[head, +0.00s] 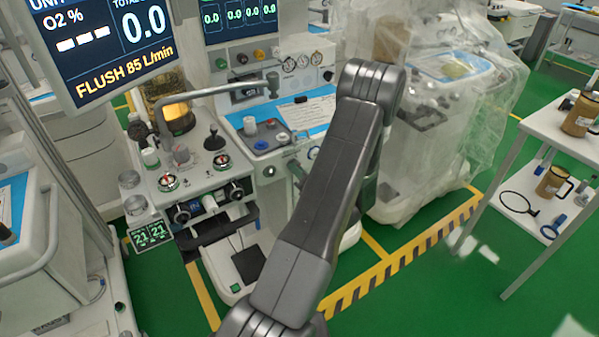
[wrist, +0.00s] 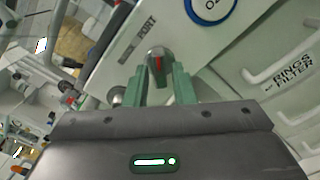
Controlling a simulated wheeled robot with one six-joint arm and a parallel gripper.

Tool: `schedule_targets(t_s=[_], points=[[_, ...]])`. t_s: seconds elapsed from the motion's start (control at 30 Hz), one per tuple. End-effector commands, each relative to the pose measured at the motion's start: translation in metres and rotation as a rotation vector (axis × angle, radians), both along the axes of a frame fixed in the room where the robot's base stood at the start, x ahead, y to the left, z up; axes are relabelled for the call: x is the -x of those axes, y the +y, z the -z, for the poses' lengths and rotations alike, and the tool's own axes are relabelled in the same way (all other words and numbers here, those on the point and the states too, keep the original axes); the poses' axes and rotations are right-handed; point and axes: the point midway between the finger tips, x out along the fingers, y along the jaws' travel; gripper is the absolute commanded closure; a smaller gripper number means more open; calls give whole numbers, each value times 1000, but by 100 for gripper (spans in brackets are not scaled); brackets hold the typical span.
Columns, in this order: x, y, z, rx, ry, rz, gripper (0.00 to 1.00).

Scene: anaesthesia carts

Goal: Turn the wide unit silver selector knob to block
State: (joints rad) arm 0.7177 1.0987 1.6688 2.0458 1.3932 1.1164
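In the wrist view a small silver knob (wrist: 158,58) with a red pointer mark stands out from a pale panel (wrist: 215,55). The two green fingers of my gripper (wrist: 160,80) are apart, one on each side of the knob. Little or no gap shows between fingers and knob; whether they press on it I cannot tell. The lettering "PORT" is on the panel just beside it. In the head view my arm covers the gripper and the knob, so neither can be made out there.
In the head view a cart with red-marked dials (head: 167,183) stands left, a plastic-covered unit (head: 440,110) behind, and a white shelf table (head: 545,135) right.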

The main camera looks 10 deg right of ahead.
Motion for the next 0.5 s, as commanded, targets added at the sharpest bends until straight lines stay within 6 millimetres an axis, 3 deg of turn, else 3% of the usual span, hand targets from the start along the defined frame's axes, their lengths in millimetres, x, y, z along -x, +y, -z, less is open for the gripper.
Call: schedule_targets(t_s=[0.03, 0.1, 0.5], points=[[0, 0, 0, 0, 0, 0, 87], [0, 0, 0, 0, 0, 0, 100], [0, 0, 2, 45, -16, 0, 100]])
